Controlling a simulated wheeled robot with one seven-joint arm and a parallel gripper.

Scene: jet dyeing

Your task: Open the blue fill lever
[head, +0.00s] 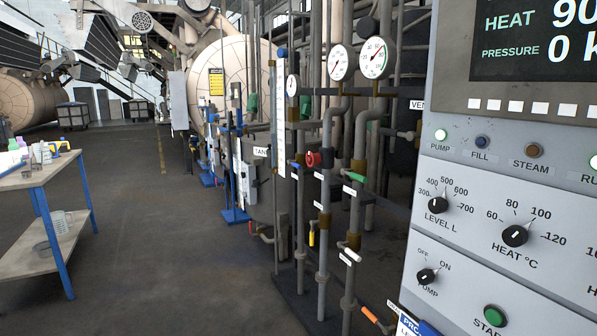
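A small blue lever (295,165) shows on the left pipe of the valve stand, at mid height, left of a red valve handle (313,159). It is small here, and I cannot read the label near it or tell clearly whether it is open or shut. On the control panel, a dark blue lamp marked FILL (481,142) sits between the PUMP and STEAM lamps and looks unlit. My gripper is not in view.
The pipes also carry a green lever (355,177), a yellow one (311,234), a white one (349,251) and an orange one (370,314). The control panel (450,240) fills the right. A workbench (50,170) stands left. The floor (170,240) between is clear.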

